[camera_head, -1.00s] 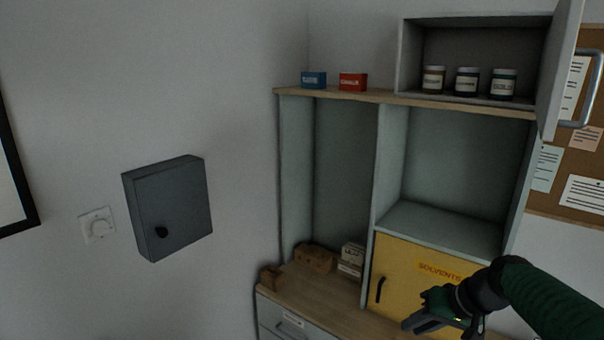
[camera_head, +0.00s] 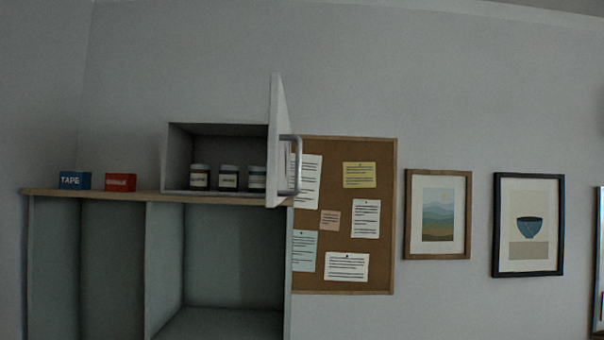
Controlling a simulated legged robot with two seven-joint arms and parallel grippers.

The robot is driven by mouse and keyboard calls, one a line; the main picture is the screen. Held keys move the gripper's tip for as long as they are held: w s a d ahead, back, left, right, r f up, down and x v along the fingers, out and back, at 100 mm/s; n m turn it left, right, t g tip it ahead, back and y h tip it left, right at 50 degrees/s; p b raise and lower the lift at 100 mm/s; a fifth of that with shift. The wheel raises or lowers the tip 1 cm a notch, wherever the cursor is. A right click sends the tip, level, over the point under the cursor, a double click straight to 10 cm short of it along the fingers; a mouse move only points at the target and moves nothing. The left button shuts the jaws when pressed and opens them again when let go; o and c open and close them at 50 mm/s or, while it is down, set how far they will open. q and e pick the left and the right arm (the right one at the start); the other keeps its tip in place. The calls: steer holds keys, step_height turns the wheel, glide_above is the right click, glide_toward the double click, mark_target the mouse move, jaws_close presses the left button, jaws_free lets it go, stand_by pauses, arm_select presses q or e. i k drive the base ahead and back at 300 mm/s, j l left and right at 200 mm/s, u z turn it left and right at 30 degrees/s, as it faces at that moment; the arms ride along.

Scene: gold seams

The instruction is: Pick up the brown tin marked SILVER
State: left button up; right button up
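Three small jars stand in a row in the open wall cabinet (camera_head: 178,160): a left jar (camera_head: 200,177), a middle jar (camera_head: 228,178) and a right jar (camera_head: 257,178). They have pale lids and pale labels, too small to read. I cannot tell whether any is the brown tin marked SILVER. Neither of my grippers is in view.
The cabinet door (camera_head: 279,145) stands open at its right side. A blue TAPE box (camera_head: 75,180) and a red box (camera_head: 120,182) sit on the shelf top (camera_head: 100,194). A cork board (camera_head: 345,280) and framed pictures (camera_head: 438,214) hang to the right.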

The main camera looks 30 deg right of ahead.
mark_target(200, 176)
steer(key=l+z, duration=0.45)
steer(key=i+j+z, duration=0.1)
steer(key=j+z, duration=0.15)
steer(key=j, duration=0.65)
steer(key=j+z, duration=0.25)
steer(key=j, duration=0.65)
